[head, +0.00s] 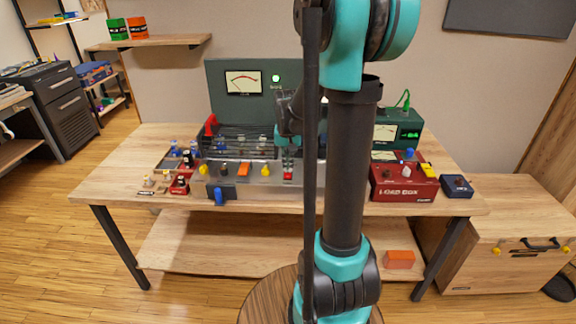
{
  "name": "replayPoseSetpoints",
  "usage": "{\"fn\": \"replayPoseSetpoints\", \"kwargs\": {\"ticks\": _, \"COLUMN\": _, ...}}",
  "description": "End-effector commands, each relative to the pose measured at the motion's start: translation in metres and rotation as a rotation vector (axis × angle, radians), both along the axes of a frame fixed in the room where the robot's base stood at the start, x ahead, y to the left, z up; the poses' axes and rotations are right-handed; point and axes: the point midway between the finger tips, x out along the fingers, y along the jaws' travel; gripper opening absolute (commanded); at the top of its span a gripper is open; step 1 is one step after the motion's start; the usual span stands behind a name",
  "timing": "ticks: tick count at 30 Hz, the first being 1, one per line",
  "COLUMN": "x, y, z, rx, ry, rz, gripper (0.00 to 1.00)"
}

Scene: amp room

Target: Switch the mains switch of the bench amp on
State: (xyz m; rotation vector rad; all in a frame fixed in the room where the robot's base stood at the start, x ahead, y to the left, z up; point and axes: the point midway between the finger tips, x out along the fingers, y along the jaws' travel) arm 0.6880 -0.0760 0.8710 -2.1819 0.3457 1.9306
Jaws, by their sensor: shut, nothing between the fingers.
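The bench amp, a long silver chassis (258,187) with a row of coloured controls on its front, stands on the workbench. A small red switch-like part (288,176) is on its front; which control is the mains switch, and its position, cannot be told at this size. My gripper (288,164) is shut and empty, pointing down just above or behind the red part. Whether they touch is unclear. My arm's upright link hides the amp's right portion.
A green panel with a meter (243,83) and a green light stands behind the amp. A red box (403,188) with knobs and a small dark blue box (456,186) are on the right. Small coloured parts (180,183) crowd the left. The bench's left front (115,190) is clear.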

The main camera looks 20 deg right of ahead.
Motion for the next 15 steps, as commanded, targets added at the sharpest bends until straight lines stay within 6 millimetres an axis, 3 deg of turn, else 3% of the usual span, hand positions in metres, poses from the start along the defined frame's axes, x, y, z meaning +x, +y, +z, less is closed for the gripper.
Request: {"fn": "replayPoseSetpoints", "kwargs": {"ticks": 15, "x": 0.0026, "y": -0.0007, "z": -0.0054, "rx": 0.001, "ry": 0.002, "rz": 0.000, "gripper": 0.00}}
